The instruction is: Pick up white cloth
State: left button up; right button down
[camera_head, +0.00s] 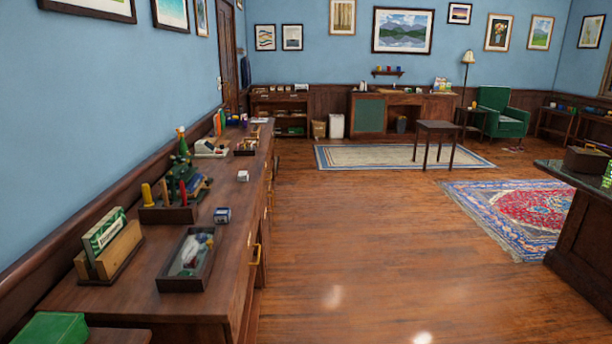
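I cannot make out a white cloth for certain in the head view. A dark open tray (163,282) on the near part of the long wooden sideboard (120,299) at left holds several small items, some of them whitish, too small to identify. Neither of my grippers shows in this view.
The sideboard also bears a wooden holder with a green box (104,230) and a small blue-and-white box (222,215). A dark counter (582,230) stands at right. The wooden floor between (370,250) is clear. A small table (437,127) and a green armchair (503,115) stand farther back.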

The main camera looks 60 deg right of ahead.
aim_at(243, 176)
jog(key=z, duration=1.45)
jog(key=i+l, duration=0.2)
jog(key=i, duration=0.2)
jog(key=i+l, duration=0.2)
jog(key=i, duration=0.2)
jog(key=i+l, duration=0.2)
jog(key=i, duration=0.2)
jog(key=i+l+z, duration=0.1)
jog(key=i, duration=0.35)
jog(key=l, duration=0.1)
